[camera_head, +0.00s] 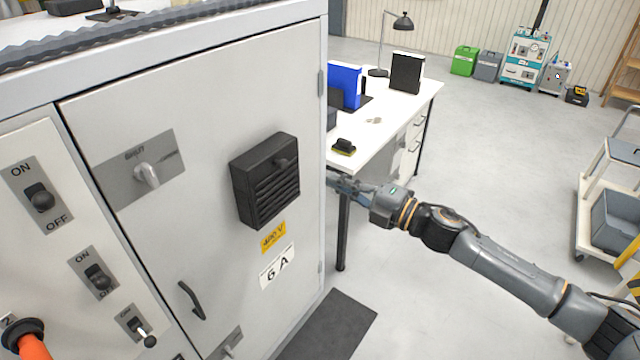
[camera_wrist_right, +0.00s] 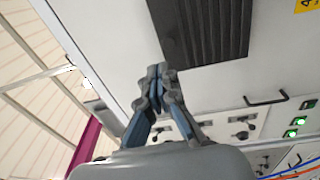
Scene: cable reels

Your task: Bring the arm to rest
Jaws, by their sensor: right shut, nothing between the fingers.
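My right arm reaches in from the right in the head view. Its gripper (camera_head: 343,182) is beside the right edge of the grey cabinet (camera_head: 215,75), with its fingertips close to that edge. In the right wrist view the gripper (camera_wrist_right: 161,72) has its two fingers together with nothing between them. Its tips appear near the black vent box, over the pale cabinet face. Whether the gripper touches the cabinet cannot be told. My left gripper is not in view.
The black louvred box (camera_head: 265,180) sticks out from the cabinet door. A white desk (camera_head: 385,120) with a lamp (camera_head: 402,22) and blue binder (camera_head: 345,84) stands behind the gripper. Open floor lies between desk and cart.

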